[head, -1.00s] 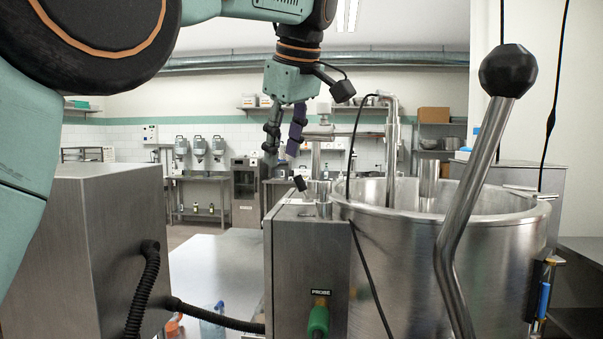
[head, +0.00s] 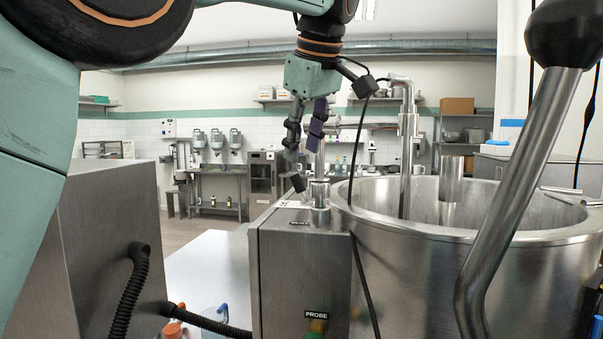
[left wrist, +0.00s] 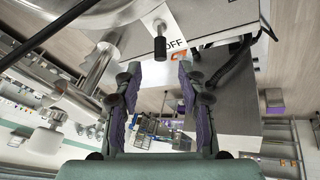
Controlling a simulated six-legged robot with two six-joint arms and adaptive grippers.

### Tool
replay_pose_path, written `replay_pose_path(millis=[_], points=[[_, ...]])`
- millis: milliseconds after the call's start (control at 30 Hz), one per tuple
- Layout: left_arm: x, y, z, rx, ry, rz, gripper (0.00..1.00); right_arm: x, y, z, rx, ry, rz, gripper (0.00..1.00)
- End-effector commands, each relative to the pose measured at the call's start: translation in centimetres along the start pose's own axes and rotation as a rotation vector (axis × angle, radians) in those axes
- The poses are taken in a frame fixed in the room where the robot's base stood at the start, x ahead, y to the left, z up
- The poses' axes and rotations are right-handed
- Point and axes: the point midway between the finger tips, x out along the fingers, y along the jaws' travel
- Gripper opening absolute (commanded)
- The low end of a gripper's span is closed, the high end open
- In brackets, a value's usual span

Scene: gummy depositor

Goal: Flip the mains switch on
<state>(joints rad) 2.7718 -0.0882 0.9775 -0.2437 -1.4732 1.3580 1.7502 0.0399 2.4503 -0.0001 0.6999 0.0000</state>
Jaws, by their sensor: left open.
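The mains switch is a short black-tipped lever (head: 298,183) that stands tilted on top of the steel control box (head: 303,260). My left gripper (head: 303,145) hangs just above the switch, fingers pointing down. In the left wrist view its purple-padded fingers (left wrist: 156,90) are apart with nothing between them, and the switch lies beyond the tips, between their lines. I see no contact. My right gripper is in neither view.
A large steel kettle (head: 450,240) stands right of the box. A thick bent lever with a black knob (head: 568,32) rises in front of it. A black cable hangs beside the box. A steel cabinet (head: 90,250) with a corrugated hose stands left.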

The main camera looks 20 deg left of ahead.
Motion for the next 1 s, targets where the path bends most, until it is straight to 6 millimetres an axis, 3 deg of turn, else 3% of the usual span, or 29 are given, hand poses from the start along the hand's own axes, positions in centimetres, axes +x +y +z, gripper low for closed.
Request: replay_pose_path(millis=[200,400,767,1000], points=[[3.5,-0.3,0.1,0.001,-0.002,-0.003,0.4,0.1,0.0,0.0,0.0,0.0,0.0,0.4],[5.8,-0.2,0.1,0.0,-0.001,-0.002,0.4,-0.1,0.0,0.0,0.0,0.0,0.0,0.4],[6.5,0.1,0.1,0.001,0.0,0.0,0.4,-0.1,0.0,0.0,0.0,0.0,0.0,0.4],[6.5,0.2,0.1,0.001,-0.001,0.0,0.21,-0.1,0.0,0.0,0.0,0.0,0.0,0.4]])
